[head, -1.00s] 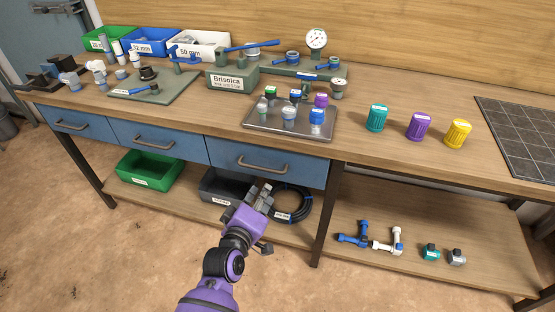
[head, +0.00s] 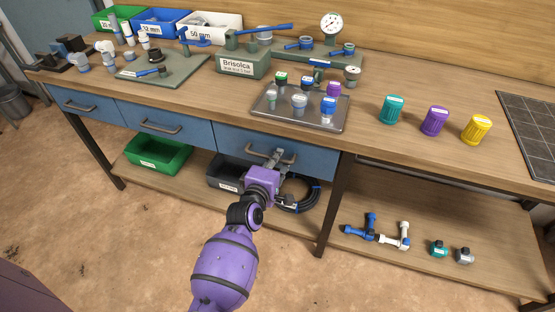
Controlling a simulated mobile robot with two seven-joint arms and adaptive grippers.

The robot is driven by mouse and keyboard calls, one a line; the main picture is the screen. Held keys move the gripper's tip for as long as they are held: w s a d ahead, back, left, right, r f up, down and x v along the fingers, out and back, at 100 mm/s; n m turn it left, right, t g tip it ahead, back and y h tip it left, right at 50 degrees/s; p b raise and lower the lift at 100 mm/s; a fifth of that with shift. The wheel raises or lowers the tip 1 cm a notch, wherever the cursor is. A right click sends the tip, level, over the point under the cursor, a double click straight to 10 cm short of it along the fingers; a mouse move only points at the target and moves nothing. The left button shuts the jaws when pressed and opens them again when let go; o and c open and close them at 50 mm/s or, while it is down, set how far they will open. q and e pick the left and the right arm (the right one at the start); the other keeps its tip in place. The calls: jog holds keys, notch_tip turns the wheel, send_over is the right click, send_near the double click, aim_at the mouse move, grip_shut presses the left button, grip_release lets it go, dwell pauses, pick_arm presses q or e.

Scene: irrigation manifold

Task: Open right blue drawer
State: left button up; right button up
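The right blue drawer (head: 314,162) is under the bench top, the rightmost of three in a row, and its front looks flush with the bench. Its handle (head: 291,158) is a dark horizontal bar, partly covered by my gripper. My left gripper (head: 270,157), on the purple arm, has its fingertips right at the handle's middle, overlapping it in the head view. Whether the fingers touch or close around the bar cannot be told. My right gripper is not in view.
The middle (head: 168,122) and left (head: 86,103) blue drawers look shut. A metal tray (head: 290,119) with fittings sits on the bench above. The lower shelf holds a green bin (head: 160,155), a dark bin (head: 222,174) and a black hose coil (head: 298,200). Open floor lies in front.

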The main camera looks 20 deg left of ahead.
pick_arm(q)
jog(key=shift+c, duration=0.4)
grip_shut()
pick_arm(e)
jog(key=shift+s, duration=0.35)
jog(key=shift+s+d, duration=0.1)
pick_arm(q)
jog(key=f+p+v, duration=0.2)
jog(key=f+v, duration=0.1)
jog(key=v, duration=1.2)
jog(key=s+f+p+v, duration=0.1)
jog(key=f+p+v, duration=0.1)
jog(key=v, duration=1.4)
jog(key=shift+s+f+p, duration=0.25)
jog(key=shift+f+p, duration=0.1)
jog(key=shift+f, duration=0.4)
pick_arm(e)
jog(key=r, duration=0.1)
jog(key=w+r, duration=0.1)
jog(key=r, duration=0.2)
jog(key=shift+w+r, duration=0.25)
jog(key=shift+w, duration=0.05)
